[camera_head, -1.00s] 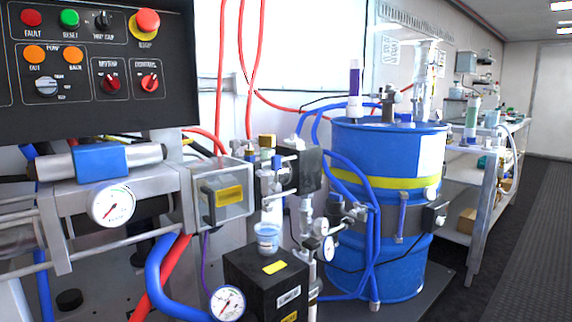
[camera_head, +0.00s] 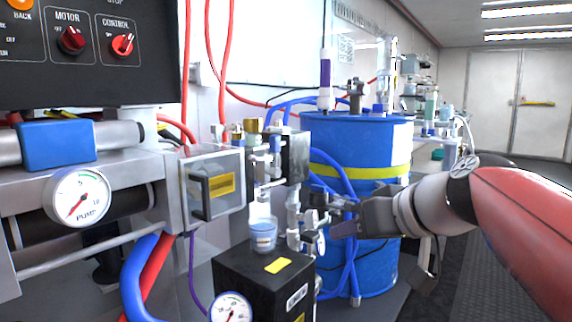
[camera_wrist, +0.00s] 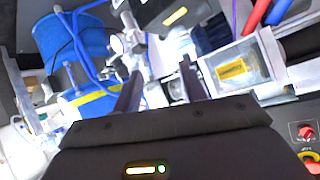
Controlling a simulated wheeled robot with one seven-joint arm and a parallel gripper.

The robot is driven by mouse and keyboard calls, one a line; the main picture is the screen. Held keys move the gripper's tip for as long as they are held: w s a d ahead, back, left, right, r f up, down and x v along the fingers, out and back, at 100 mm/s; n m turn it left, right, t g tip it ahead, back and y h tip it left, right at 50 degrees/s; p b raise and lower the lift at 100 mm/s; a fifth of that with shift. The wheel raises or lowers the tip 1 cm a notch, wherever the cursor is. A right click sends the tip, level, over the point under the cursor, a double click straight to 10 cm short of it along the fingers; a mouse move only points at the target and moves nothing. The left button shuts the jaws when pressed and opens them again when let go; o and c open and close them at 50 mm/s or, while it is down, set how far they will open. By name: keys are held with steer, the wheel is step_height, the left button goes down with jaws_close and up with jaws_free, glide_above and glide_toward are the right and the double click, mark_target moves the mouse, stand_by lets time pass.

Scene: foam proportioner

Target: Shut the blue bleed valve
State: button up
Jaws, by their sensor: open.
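A small blue handle (camera_head: 275,143) shows on the silver pipework beside the black block, left of the blue drum; I cannot tell for sure that it is the bleed valve, nor its exact position. My gripper (camera_head: 331,213) comes in from the right, in front of the drum. Its open, empty fingers point left at the silver fittings and small gauge (camera_head: 318,243), and partly hide the pipework there. In the wrist view my gripper (camera_wrist: 158,72) has its two dark fingers apart, with silver fittings (camera_wrist: 130,42) beyond them.
The blue drum (camera_head: 340,145) with a yellow band stands behind my gripper. Blue hoses (camera_head: 347,265) hang close to it. A clear box (camera_head: 212,187), a black box (camera_head: 262,275) and the pump gauge (camera_head: 77,197) lie left. Floor (camera_head: 475,275) is free at right.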

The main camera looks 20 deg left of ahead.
mark_target(278, 140)
steer(key=w+a+r+n+y, duration=0.2)
steer(key=w+a+r, duration=0.1)
steer(key=a+r, duration=0.1)
steer(key=w+a+r+n+y+b, duration=0.1)
steer(key=w+a+r+n+y, duration=0.1)
steer(key=a, duration=0.4)
steer(key=w+a+r+n+y+b, duration=0.1)
steer(key=w+a+r+n+y, duration=0.1)
steer(key=w+a+r+y, duration=0.2)
steer(key=shift+w+a+r+n+g, duration=0.2)
steer(key=shift+w+a+r, duration=0.2)
steer(key=shift+r, duration=0.2)
steer(key=shift+w+a+r+n+g, duration=0.1)
steer(key=shift+w+a+r+n, duration=0.1)
steer(key=shift+w+a+r, duration=0.3)
steer(key=shift+w+a, duration=0.1)
steer(key=shift+a, duration=0.4)
jaws_close()
